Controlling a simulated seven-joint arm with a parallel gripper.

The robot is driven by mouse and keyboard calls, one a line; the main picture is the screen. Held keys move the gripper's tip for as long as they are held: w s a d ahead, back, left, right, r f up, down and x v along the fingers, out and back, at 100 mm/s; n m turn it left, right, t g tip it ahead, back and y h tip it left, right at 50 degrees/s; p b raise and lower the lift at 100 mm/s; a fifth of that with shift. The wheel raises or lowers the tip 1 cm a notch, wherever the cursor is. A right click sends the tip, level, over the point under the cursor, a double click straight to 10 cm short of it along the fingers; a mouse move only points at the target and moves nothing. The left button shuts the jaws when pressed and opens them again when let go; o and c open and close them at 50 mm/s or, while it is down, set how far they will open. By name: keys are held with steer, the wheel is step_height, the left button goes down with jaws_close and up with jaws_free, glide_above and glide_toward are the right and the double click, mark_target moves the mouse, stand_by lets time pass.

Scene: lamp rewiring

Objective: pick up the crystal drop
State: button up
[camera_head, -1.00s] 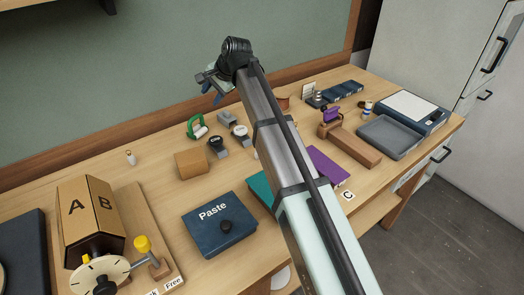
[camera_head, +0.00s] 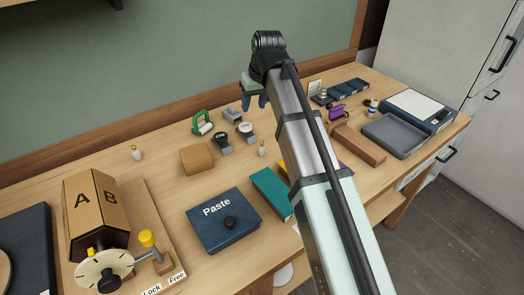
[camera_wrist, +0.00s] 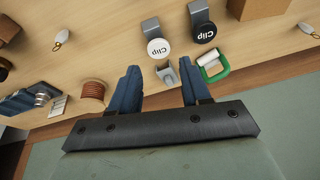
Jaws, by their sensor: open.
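Two small white drops with gold caps look like crystal drops. One (camera_head: 136,153) stands at the left near the back of the bench and shows at the right edge of the wrist view (camera_wrist: 308,29). The other (camera_head: 262,149) stands right of the clips, close to my arm, and shows at the upper left of the wrist view (camera_wrist: 61,38). My gripper (camera_head: 255,102) is open and raised above the back of the bench. In the wrist view its blue fingers (camera_wrist: 160,88) are apart with nothing held, and both drops lie outside them.
Two "Clip" pieces (camera_wrist: 158,46), a grey clamp-like piece (camera_wrist: 168,76) and a green-framed roll (camera_wrist: 213,66) lie near the fingers. A copper spool (camera_wrist: 92,92) is left of them. A tan block (camera_head: 196,159), Paste box (camera_head: 222,220) and teal box (camera_head: 270,190) stand nearer the front.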

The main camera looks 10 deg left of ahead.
steer(key=s+d+n, duration=0.2)
steer(key=n, duration=0.4)
steer(key=n+g+h, duration=0.2)
steer(key=n, duration=1.3)
glide_above(262, 146)
steer(key=f, duration=0.9)
steer(key=shift+s+d+f, duration=0.1)
steer(key=shift+d+f, duration=0.1)
steer(key=shift+f, duration=0.05)
steer(key=shift+w+f, duration=0.15)
steer(key=shift+f, duration=0.75)
steer(key=shift+w+f, duration=0.2)
steer(key=shift+f, duration=0.75)
steer(key=shift+w+f, duration=0.15)
steer(key=shift+f, duration=0.75)
steer(key=shift+c, duration=0.5)
jaws_close()
